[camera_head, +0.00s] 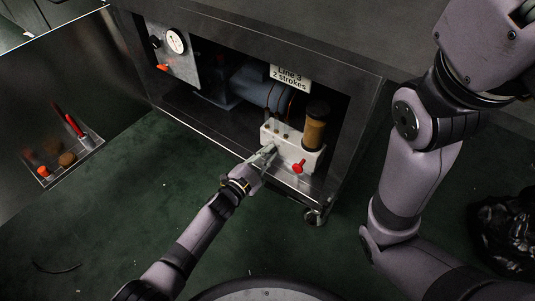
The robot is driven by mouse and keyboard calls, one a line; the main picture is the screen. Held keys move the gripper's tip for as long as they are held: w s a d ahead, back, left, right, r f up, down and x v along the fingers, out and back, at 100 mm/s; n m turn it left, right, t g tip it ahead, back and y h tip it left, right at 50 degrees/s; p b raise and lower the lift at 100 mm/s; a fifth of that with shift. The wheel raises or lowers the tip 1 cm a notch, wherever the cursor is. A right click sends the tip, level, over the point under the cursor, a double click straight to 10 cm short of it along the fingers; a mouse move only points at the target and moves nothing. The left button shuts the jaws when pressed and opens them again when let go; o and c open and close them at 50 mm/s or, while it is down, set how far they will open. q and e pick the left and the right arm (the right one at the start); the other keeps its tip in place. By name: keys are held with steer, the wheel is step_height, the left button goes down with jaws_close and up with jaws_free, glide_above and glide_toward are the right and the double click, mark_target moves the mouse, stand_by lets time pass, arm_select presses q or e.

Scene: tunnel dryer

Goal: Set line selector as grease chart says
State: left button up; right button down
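The grease chart (290,78) is a white label on the open cabinet's upper edge and reads "Line 3, 2 strokes". Below it sits a white block (309,157) with small brass fittings on top and an amber cylinder (315,127) at its right. A red handle (299,166) sticks out of the block's front; I cannot tell whether it is the line selector. My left gripper (267,152) is at the block's front left, left of the red handle. Its fingertips are small, and contact or a grip is unclear. My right arm shows at the right, but its gripper is out of view.
The cabinet frame (350,130) surrounds the recess, with a floor lip and a caster (316,216) below. A gauge (176,41) is on a panel at left. A dark bag (505,235) lies at right. Green floor in front is mostly clear.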

arm_select(q)
steer(key=shift+o, duration=1)
steer(key=v, duration=1.2)
steer(key=shift+s, duration=0.1)
